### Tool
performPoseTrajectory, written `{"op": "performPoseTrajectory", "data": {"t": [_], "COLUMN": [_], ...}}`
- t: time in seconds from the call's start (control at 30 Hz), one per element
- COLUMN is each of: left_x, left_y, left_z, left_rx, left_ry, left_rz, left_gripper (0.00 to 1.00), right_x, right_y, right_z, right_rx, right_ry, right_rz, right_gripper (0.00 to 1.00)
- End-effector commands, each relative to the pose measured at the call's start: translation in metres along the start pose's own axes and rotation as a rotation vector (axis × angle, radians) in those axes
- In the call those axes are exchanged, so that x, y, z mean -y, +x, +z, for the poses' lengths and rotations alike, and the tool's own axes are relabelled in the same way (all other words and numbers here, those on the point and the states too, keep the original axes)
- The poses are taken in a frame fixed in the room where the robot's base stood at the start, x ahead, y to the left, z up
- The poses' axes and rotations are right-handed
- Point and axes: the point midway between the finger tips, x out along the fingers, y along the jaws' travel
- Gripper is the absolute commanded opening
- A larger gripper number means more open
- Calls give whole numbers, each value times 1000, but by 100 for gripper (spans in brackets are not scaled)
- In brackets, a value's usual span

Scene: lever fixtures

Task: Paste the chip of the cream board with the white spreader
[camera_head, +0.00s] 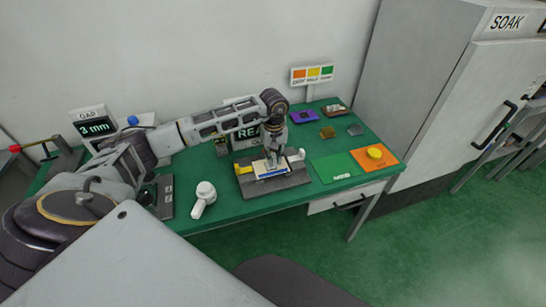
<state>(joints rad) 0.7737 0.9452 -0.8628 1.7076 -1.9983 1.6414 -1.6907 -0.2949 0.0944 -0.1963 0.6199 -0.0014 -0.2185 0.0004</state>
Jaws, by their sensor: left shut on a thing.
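My left gripper (273,160) reaches in from the left and points down over the dark fixture (292,181). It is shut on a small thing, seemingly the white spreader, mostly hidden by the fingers. The cream board (258,166) lies in the fixture under the gripper, with a blue strip along its front side. The fixture has a yellow part at its left and a pale upright piece at its right. The chip is hidden or too small to make out. I cannot tell whether the held thing touches the board. My right gripper is not in view.
Green (326,173) and orange (390,160) mats lie at the right; a yellow disc is on the orange one. Purple (296,118), brown and grey pieces lie behind. A gap display (96,127) stands left.

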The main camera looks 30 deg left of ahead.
Motion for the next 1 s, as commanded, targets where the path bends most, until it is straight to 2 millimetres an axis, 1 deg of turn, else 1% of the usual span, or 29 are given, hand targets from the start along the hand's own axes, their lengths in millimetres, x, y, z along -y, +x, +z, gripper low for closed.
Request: {"op": "performPoseTrajectory", "data": {"t": [0.23,0.8,1.0], "left_x": [2,19,22], "left_y": [1,-1,-1], "left_z": [1,1,1], "left_rx": [2,1,1], "left_ry": [2,1,1], "left_rz": [-1,-1,-1], "left_gripper": [0,0,0], "right_x": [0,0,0], "right_y": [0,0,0], "right_z": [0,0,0], "right_rx": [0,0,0], "right_ry": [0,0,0], "right_rz": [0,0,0], "right_gripper": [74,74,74]}}
